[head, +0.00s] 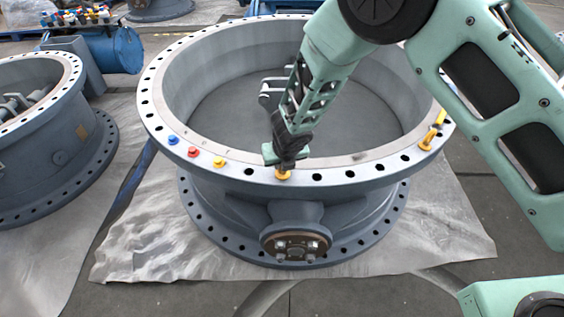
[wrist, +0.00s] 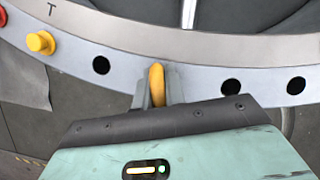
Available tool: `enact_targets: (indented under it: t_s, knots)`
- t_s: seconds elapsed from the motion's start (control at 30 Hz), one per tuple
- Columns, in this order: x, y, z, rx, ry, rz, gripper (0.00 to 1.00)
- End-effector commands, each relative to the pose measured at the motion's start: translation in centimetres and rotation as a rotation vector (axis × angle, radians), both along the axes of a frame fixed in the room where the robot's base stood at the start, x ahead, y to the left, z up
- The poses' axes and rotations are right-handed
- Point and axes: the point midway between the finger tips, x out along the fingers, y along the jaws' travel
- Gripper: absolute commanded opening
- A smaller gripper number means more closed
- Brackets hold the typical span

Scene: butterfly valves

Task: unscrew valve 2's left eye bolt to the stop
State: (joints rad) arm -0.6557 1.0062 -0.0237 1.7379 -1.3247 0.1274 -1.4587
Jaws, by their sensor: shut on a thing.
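The large grey valve ring (head: 230,172) in the middle of the head view has a flange with a row of holes. A yellow eye bolt (head: 284,175) stands on the near part of the flange. My gripper (head: 285,160) is over it from above. In the wrist view my gripper (wrist: 157,92) is shut on the yellow ring of the eye bolt (wrist: 156,84), one finger on each side. The bolt's shank is hidden. A second yellow eye bolt (head: 428,140) stands on the right part of the flange, apart from my gripper.
Blue (head: 173,140), red (head: 194,152) and yellow (head: 219,162) caps sit on the flange left of the held bolt. Another valve (head: 60,150) stands at the left. A blue cylinder (head: 115,50) lies behind it. Crumpled sheeting (head: 140,245) covers the floor.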

Motion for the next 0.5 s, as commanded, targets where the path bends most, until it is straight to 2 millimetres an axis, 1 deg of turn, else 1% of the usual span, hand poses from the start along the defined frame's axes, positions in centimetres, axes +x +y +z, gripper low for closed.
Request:
enact_targets:
  t_s: [0.47, 0.5]
  knots:
    - [-0.03, 0.07, 0.0, 0.001, 0.0, 0.016, 0.0]
    - [-0.02, 0.06, 0.0, 0.001, 0.0, 0.016, 0.15]
